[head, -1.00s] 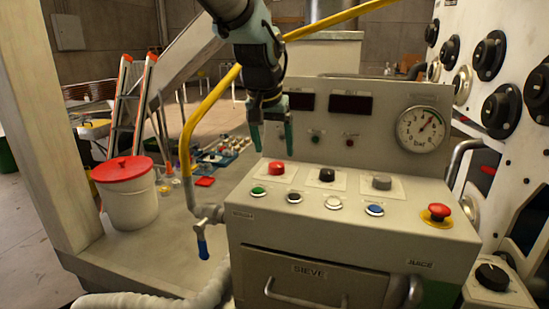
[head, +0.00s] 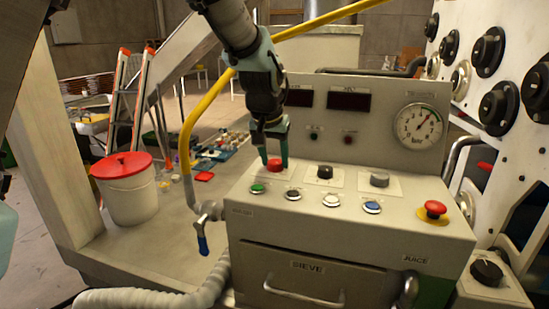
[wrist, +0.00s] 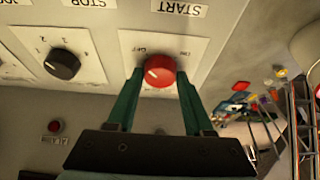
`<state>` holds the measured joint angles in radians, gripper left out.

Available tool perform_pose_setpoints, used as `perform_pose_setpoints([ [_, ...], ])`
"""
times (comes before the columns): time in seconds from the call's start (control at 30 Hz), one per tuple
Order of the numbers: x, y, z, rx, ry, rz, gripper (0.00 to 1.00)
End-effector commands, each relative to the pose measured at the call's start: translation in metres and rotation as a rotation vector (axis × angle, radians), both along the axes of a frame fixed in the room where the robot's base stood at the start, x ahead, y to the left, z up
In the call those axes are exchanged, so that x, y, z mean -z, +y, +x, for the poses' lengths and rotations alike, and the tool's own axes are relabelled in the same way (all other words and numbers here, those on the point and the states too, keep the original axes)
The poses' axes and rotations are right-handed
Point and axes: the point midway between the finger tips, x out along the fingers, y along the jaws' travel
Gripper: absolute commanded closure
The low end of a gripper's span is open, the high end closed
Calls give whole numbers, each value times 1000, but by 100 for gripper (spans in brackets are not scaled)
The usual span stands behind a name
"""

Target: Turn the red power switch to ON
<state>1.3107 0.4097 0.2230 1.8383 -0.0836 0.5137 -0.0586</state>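The red power switch (head: 275,165) is a round red knob on a white plate at the left of the sloped panel. In the wrist view the red knob (wrist: 160,71) has a white pointer mark toward the picture's left; the small labels above it are too blurred to read surely. My gripper (head: 274,163) points down at the knob. In the wrist view its green fingers (wrist: 160,78) stand apart, one on each side of the knob. I see a narrow space beside it; contact is hard to tell. In the head view the fingers partly hide the knob.
A black knob (head: 325,172) and a grey knob (head: 380,178) sit to the right. Several push buttons, including a green one (head: 258,188), lie in front. A red emergency button (head: 433,209) is at the right. A yellow pipe (head: 188,125) rises at the left.

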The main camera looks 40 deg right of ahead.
Motion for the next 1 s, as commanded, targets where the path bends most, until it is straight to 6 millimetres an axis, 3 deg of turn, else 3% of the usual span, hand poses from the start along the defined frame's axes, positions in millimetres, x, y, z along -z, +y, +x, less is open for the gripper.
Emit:
perform_pose_setpoints([
  [0.07,0,0,0,0,0,0,58],
  [0.43,0,0,0,0,0,0,100],
  [0.77,0,0,1,34,0,-2,100],
  [1.0,1,1,4,164,-1,-4,100],
])
